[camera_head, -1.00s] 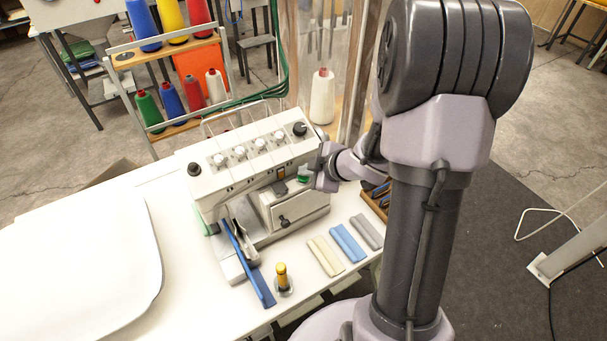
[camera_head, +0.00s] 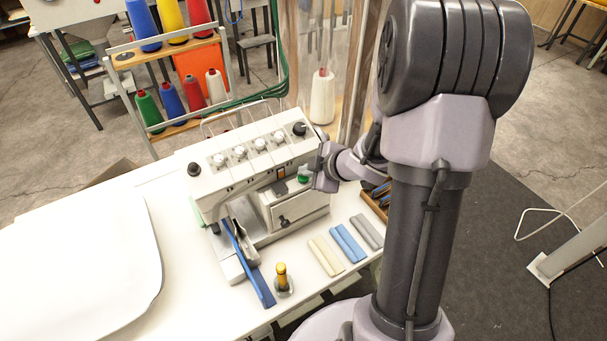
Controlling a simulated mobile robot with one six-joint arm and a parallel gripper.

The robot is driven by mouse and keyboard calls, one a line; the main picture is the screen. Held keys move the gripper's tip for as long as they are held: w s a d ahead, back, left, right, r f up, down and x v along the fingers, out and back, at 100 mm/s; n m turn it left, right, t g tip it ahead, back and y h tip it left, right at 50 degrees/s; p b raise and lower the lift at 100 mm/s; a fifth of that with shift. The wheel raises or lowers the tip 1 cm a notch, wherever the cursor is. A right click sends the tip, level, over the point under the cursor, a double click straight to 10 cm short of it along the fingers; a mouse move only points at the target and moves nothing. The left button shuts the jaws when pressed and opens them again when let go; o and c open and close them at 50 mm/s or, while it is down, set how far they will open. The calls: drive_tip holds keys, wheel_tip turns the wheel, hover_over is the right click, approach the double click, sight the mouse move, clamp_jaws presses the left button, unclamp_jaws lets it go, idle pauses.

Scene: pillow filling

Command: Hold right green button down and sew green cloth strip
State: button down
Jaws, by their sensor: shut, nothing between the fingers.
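The white sewing machine (camera_head: 240,205) stands on the table, with several dials along its top. A green button (camera_head: 304,173) shows on the right of its front. My gripper (camera_head: 316,178) is shut and sits at the machine's right end, right beside this green button; I cannot tell whether it touches it. A sliver of green (camera_head: 198,213) shows at the machine's left edge, mostly hidden behind the machine; it may be the green cloth strip. A blue strip (camera_head: 252,272) lies slanting at the front left of the machine.
Cream, blue and grey folded strips (camera_head: 345,243) lie at the table's right. A small yellow-topped bottle (camera_head: 282,278) stands before the machine. A tray (camera_head: 377,198) of tools is behind the arm. A large white pillow (camera_head: 85,265) covers the left. A thread rack (camera_head: 170,85) stands behind.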

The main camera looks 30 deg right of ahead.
sight(306, 179)
drive_tip(key=shift+r+p, duration=0.9)
drive_tip(key=shift+p, duration=0.05)
drive_tip(key=shift+r, duration=0.1)
wheel_tip(306, 179, up, 5)
drive_tip(key=p, duration=0.5)
